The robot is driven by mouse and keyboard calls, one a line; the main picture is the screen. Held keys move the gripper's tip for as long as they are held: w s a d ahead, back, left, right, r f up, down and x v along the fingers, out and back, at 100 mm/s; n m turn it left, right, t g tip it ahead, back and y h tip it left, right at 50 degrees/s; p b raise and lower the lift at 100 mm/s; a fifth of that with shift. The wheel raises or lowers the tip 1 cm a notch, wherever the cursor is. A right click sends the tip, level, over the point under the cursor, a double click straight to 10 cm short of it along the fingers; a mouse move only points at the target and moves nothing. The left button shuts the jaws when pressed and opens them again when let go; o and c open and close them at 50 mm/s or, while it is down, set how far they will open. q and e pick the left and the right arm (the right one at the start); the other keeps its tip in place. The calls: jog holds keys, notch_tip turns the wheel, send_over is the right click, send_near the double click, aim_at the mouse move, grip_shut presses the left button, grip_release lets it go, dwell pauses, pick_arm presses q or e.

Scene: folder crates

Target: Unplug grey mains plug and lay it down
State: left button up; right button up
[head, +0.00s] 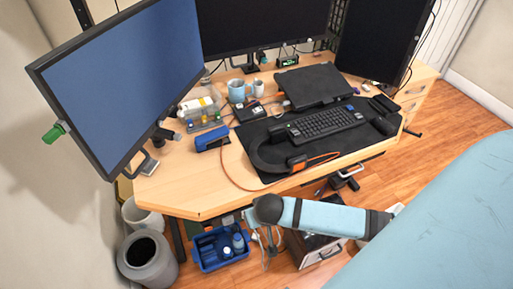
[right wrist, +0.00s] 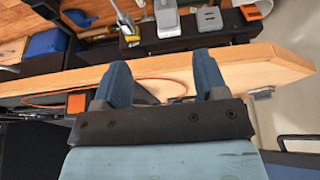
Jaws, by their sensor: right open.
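In the right wrist view a dark power strip (right wrist: 230,31) runs beyond the pale wooden edge. A light grey plug-like piece (right wrist: 167,20) sits on it, with a wider grey block (right wrist: 209,19) to its right. I cannot tell for sure which is the grey mains plug. My right gripper (right wrist: 161,62) is open, with nothing between its fingers. Its fingers point toward the strip and stay apart from the grey pieces. In the head view my right gripper (head: 268,246) is below the desk's front edge, and the plug cannot be made out there. My left gripper is not in view.
The desk (head: 180,190) holds monitors, a keyboard (head: 325,121) and a laptop (head: 312,85). A blue crate (head: 208,262) and a grey bin (head: 147,262) stand on the floor below. Wooden floor is clear at right.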

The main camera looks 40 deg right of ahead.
jog(key=x, duration=0.4)
jog(key=b+x, duration=0.1)
jog(key=x, duration=0.3)
jog(key=w+x, duration=0.1)
jog(key=x, duration=0.2)
jog(key=shift+w+a+f, duration=0.1)
jog(key=shift+a+f, duration=0.15)
jog(key=shift+a, duration=0.05)
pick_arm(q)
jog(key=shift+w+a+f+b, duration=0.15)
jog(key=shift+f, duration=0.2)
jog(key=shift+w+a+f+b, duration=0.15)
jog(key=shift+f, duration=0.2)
pick_arm(e)
jog(key=shift+w+f, duration=0.25)
jog(key=shift+f, duration=0.35)
jog(key=shift+c, duration=0.2)
jog(key=c, duration=1.1)
jog(key=shift+o, duration=0.2)
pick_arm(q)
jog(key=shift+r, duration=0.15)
pick_arm(e)
jog(key=shift+s, duration=0.15)
pick_arm(q)
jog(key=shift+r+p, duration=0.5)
jog(key=shift+p, duration=0.15)
pick_arm(e)
jog(key=shift+s+a, duration=0.2)
jog(key=shift+s, duration=0.65)
